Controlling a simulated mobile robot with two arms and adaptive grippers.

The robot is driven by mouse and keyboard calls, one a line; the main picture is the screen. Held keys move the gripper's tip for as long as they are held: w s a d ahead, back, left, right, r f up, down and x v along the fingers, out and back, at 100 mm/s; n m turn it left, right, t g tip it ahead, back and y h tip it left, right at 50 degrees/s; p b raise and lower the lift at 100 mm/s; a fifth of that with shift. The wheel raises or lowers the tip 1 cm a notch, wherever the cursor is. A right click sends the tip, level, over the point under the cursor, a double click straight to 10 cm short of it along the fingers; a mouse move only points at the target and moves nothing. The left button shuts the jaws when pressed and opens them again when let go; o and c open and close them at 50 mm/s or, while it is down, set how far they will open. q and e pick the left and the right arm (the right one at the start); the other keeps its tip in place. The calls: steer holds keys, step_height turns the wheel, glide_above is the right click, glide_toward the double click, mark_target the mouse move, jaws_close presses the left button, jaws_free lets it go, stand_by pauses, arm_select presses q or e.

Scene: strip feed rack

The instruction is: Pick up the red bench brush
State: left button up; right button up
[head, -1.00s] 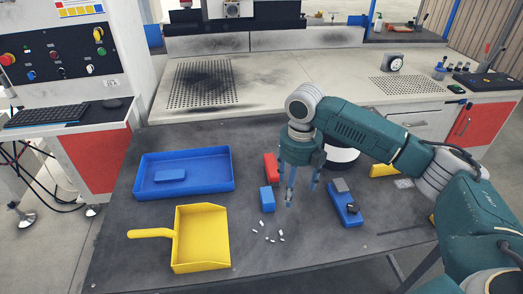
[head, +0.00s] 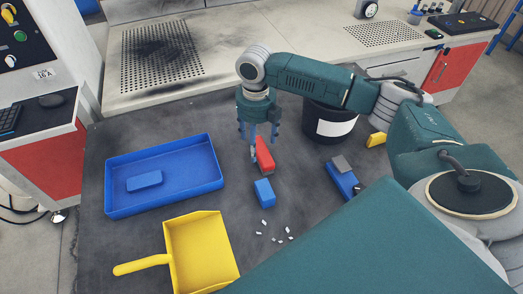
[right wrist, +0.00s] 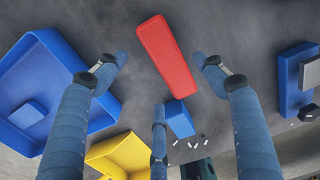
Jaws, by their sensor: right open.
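The red bench brush (head: 265,157) lies on the dark table, right of the blue tray. In the right wrist view the brush (right wrist: 167,57) is a long red block, slightly tilted, between and beyond my spread fingers. My right gripper (head: 256,143) is open and empty above the brush, with its fingers pointing down. In the head view a finger overlaps the brush's left edge. I cannot tell whether it touches. My left gripper is not in view.
A blue block (head: 264,192) lies close in front of the brush, with small white bits (head: 278,239) nearby. A blue tray (head: 212,182) and a yellow dustpan (head: 200,250) are left. A dark bucket (head: 318,112) and a blue-grey item (head: 342,176) are right.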

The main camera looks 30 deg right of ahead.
mark_target(258, 148)
steer(key=shift+w+d+f+p, duration=0.1)
steer(key=shift+d+f, duration=0.05)
steer(key=shift+f, duration=0.75)
steer(key=shift+w+d+f+p, duration=0.1)
steer(key=shift+w+f+p, duration=0.05)
steer(key=shift+f, duration=0.8)
steer(key=shift+w+d+f+p, duration=0.1)
steer(key=shift+d+f, duration=0.05)
steer(key=shift+f, duration=0.75)
steer(key=c, duration=1.3)
steer(key=shift+c, duration=0.2)
steer(key=shift+r, duration=0.1)
step_height(258, 148, up, 20)
steer(key=shift+b, duration=0.3)
steer(key=o, duration=0.3)
steer(key=shift+c, duration=0.5)
